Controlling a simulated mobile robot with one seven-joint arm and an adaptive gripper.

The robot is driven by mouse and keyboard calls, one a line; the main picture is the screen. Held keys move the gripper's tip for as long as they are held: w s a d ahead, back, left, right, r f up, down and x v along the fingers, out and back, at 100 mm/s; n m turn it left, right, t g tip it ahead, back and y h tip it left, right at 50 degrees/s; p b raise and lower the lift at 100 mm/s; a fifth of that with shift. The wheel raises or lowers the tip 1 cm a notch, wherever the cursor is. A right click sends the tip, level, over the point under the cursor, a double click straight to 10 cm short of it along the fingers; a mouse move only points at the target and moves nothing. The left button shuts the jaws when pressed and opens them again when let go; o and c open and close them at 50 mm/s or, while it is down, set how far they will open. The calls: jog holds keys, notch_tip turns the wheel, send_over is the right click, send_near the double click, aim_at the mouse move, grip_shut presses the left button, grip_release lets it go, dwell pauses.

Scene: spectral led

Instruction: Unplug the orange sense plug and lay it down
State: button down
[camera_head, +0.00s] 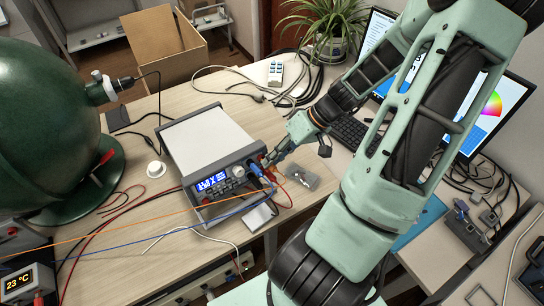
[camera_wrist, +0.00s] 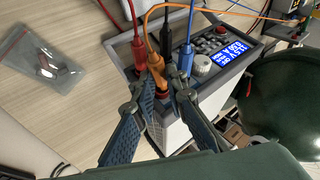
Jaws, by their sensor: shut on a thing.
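The orange sense plug (camera_wrist: 155,62) is between my gripper's fingers (camera_wrist: 164,88) at the front panel of the bench power supply (camera_wrist: 200,45). Its orange cable arches up over the panel. My gripper also shows in the head view (camera_head: 268,162), at the right front corner of the supply (camera_head: 205,140). It is shut on the orange plug. Red (camera_wrist: 138,48), black (camera_wrist: 167,42) and blue (camera_wrist: 186,58) plugs stand close beside it. The fingers hide the plug's lower end, so I cannot tell whether it is seated in a socket.
A large green sphere (camera_head: 45,110) stands at left. A clear bag (camera_wrist: 42,60) lies on the table. Cables cross the front, and a white round part (camera_head: 156,169) sits left of the supply.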

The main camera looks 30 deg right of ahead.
jog(key=shift+s+r+p, duration=0.2)
jog(key=shift+s+p, duration=0.1)
jog(key=shift+s, duration=0.7)
jog(key=shift+s, duration=0.25)
jog(key=shift+s+r, duration=0.15)
jog(key=shift+s, duration=0.25)
